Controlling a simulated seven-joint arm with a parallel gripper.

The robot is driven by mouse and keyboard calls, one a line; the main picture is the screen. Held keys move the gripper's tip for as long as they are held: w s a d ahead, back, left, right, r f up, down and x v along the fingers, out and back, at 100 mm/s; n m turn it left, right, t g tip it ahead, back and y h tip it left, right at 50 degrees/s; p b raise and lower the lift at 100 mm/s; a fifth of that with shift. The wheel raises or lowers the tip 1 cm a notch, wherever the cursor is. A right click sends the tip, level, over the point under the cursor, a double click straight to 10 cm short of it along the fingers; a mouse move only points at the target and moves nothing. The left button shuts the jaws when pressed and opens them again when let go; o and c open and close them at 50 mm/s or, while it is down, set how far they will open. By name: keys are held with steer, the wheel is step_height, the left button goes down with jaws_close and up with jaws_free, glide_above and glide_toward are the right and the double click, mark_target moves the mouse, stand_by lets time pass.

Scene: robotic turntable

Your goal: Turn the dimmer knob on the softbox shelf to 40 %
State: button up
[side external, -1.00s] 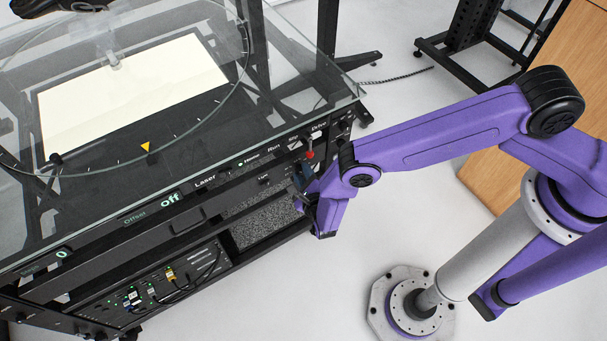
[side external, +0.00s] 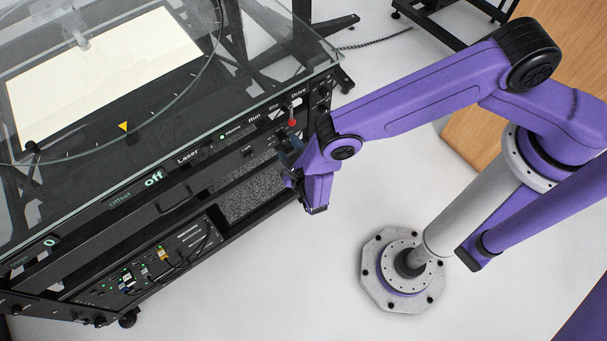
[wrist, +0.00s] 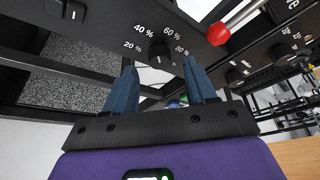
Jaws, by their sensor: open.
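The dimmer knob (wrist: 159,54) is small and black, on a dark panel with a printed scale (wrist: 156,35) from 20 % to 80 % in the wrist view. A pale mark shows on it, but I cannot read its setting. My gripper (wrist: 160,66) is open, with its blue fingers apart and the knob between their tips as seen from the wrist. I cannot tell whether either finger touches the knob. In the side external view my gripper (side external: 288,160) is at the front right of the rig, and the knob is hidden there.
A red-tipped lever (wrist: 218,34) stands close to the right finger; it also shows in the side external view (side external: 292,123). Another black knob (wrist: 75,10) is at upper left. A glass-topped turntable (side external: 115,150) overhangs the front panel.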

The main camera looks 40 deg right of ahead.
steer(key=v, duration=1.4)
steer(key=shift+s+a, duration=0.2)
steer(key=shift+s, duration=0.15)
steer(key=m+y, duration=0.2)
steer(key=m, duration=0.4)
glide_toward(283, 138)
steer(key=shift+g, duration=0.4)
steer(key=x, duration=0.8)
steer(key=shift+w+d+f, duration=0.1)
steer(key=shift+d+f, duration=0.1)
steer(key=shift+f, duration=0.1)
steer(key=c, duration=1)
